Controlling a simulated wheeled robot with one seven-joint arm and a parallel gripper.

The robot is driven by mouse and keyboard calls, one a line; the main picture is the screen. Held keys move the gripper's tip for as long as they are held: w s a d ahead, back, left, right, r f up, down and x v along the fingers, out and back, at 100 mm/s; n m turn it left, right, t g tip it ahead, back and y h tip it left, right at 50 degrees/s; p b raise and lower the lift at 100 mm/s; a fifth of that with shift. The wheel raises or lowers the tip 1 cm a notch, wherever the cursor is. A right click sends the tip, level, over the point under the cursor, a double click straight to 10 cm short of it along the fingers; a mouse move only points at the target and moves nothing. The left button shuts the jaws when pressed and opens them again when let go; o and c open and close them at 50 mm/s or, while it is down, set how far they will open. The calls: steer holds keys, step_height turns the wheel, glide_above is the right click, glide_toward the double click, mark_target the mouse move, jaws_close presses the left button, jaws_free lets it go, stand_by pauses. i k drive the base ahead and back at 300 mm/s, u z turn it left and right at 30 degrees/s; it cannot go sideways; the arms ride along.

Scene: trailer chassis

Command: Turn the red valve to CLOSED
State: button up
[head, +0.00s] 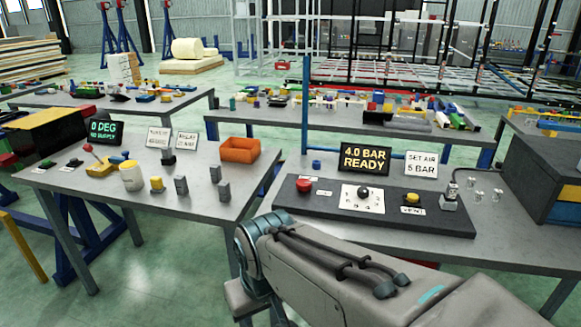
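No thing in the head view is clearly marked as the red valve. A round red knob (304,184) sits at the left end of a dark control panel (335,211) on the right table; I cannot tell whether it is a valve or a button. A small red ball-topped lever (88,148) stands on the left table beside a yellow block. I can read no CLOSED mark. My arm reaches in from the lower right and bends down in front of the tables. My gripper does not show; the frame's lower edge and the arm hide that area.
The panel also carries a black knob (364,192) on a white dial plate and a yellow button (411,198). A display (364,159) reads 4.0 BAR READY; a sign (420,164) reads SET AIR 5 BAR. An orange bin (240,150) stands on the left table. Floor shows between tables.

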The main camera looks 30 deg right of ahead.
mark_target(303, 184)
steer(key=z, duration=0.95)
steer(key=i, duration=0.85)
steer(key=z, duration=0.95)
